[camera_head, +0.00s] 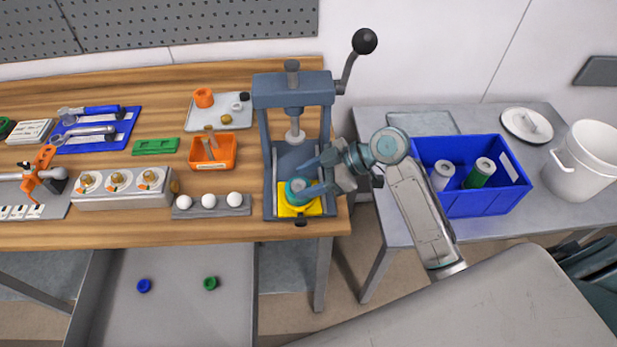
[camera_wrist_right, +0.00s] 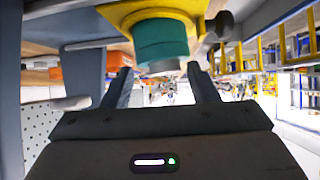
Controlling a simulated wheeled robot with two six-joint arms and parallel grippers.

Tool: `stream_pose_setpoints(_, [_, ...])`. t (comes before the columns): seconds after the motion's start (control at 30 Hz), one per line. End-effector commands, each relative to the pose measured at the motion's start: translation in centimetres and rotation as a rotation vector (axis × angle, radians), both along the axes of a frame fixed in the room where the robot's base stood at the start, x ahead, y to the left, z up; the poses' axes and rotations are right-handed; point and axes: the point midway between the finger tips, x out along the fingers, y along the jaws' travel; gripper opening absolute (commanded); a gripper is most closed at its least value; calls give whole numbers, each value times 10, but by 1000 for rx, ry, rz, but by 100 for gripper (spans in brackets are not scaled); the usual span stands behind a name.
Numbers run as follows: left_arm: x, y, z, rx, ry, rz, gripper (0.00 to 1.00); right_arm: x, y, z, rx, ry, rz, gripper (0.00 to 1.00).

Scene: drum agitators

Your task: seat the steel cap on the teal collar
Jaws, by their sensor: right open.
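The teal collar (camera_head: 298,190) stands on the yellow block (camera_head: 299,209) at the front of the blue-grey press. It also shows in the right wrist view (camera_wrist_right: 161,40), where the picture is turned over. A grey disc-like piece, seemingly the steel cap (camera_wrist_right: 163,66), shows at the collar's free end. I cannot tell how flush it sits. My right gripper (camera_head: 305,180) is open, its fingers at the collar from the right. In the right wrist view its fingers (camera_wrist_right: 160,82) are apart, with the cap end between and beyond their tips. My left gripper is out of view.
The press (camera_head: 262,101) has a ram (camera_head: 295,134) above and behind the collar, and a side lever with a black knob (camera_head: 364,41). A grey rack with white balls (camera_head: 211,203) lies to the left. A blue crate (camera_head: 475,203) stands right.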

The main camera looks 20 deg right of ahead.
Motion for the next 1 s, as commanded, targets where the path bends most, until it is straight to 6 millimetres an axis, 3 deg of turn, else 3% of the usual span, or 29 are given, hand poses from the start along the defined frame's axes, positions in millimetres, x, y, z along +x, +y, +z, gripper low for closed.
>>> stream_pose_setpoints(0.27, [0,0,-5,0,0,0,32,-3,-10,3,-6,0,0,55])
stream_pose_setpoints(1.0, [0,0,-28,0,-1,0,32,-28,-76,53,-5,-1,0,55])
